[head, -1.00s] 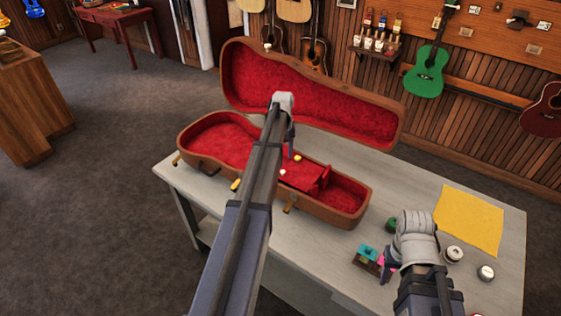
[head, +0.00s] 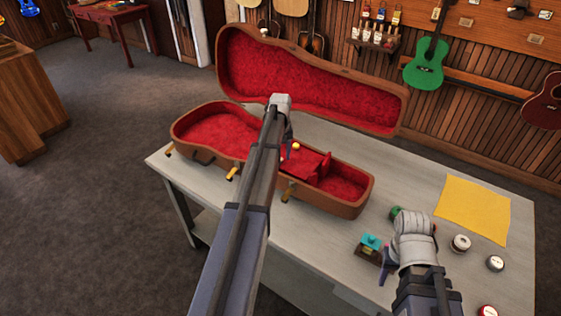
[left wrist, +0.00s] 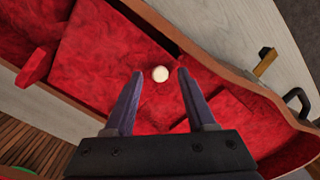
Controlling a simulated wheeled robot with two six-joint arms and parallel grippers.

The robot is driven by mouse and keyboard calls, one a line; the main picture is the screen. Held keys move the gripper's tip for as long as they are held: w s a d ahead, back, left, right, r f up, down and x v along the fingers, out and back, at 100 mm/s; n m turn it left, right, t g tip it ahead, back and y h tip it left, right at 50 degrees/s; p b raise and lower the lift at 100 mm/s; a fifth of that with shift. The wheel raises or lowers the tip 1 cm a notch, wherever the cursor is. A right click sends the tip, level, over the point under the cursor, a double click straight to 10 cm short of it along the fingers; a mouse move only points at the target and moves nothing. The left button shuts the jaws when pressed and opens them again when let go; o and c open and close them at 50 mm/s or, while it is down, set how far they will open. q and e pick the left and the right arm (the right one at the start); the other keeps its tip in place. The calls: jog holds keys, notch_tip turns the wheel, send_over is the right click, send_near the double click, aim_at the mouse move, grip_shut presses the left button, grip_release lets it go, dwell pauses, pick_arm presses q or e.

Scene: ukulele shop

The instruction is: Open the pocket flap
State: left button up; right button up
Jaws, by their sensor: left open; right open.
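The pocket is in the open brown instrument case (head: 330,205), lined in red. Its red flap (head: 311,160) lies flat and looks closed. In the left wrist view the flap (left wrist: 105,55) carries a round white knob (left wrist: 160,74). My left gripper (head: 285,152) is over the case with its fingers open, and my forearm hides part of the pocket. In the left wrist view the knob shows in the gap just beyond the open fingertips (left wrist: 157,73), apparently not gripped. My right gripper (head: 386,268) is open and empty over the table's front right.
The case lid (head: 310,85) stands open behind. On the grey table (head: 330,262) lie a yellow cloth (head: 472,210), a small box with a teal top (head: 370,245) and round tins (head: 461,243). Brass latches (head: 288,192) stick out at the case front.

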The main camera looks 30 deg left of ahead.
pick_arm(q)
jog(key=shift+f, duration=0.15)
jog(key=shift+c, duration=0.4)
grip_shut()
dwell(1.0)
